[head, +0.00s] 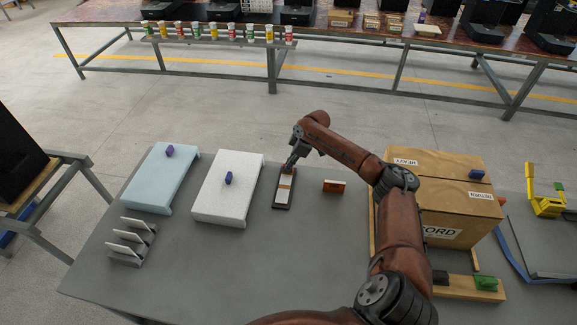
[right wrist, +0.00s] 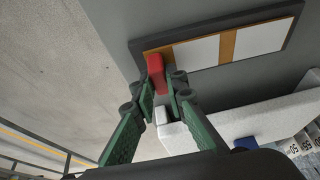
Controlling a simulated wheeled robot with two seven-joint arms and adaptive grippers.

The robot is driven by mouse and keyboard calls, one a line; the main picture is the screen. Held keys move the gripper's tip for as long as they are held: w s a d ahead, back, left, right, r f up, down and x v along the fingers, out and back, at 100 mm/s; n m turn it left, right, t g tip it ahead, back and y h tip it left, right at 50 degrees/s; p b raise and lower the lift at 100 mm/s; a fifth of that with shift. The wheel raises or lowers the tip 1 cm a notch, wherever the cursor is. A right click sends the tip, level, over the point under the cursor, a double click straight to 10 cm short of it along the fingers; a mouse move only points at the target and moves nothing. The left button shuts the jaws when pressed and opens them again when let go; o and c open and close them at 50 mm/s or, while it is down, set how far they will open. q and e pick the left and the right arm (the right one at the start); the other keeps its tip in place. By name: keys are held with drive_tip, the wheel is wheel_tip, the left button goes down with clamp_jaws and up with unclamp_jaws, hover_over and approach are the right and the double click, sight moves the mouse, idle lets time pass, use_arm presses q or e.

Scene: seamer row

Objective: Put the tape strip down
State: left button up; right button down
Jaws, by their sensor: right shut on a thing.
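A dark shallow tray (head: 275,205) lies on the grey table. It holds white panels with a tan band (head: 285,182) across them; the right wrist view also shows the tray (right wrist: 290,38) with its tan bands. My right gripper (head: 287,168) is at the tray's far end. In the right wrist view its green-padded fingers are shut on a small red piece (right wrist: 156,72), seen against the tray's end. This may be the tape strip; I cannot tell whether it touches the tray. My left gripper is not in view.
A small orange-brown box (head: 334,186) and large cardboard boxes (head: 440,165) are right. A card rack (head: 130,245) stands front left.

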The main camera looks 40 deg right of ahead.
drive_tip(key=c, duration=1.9)
unclamp_jaws()
drive_tip(key=shift+c, duration=0.2)
drive_tip(key=p+v, duration=0.2)
drive_tip(key=v, duration=1)
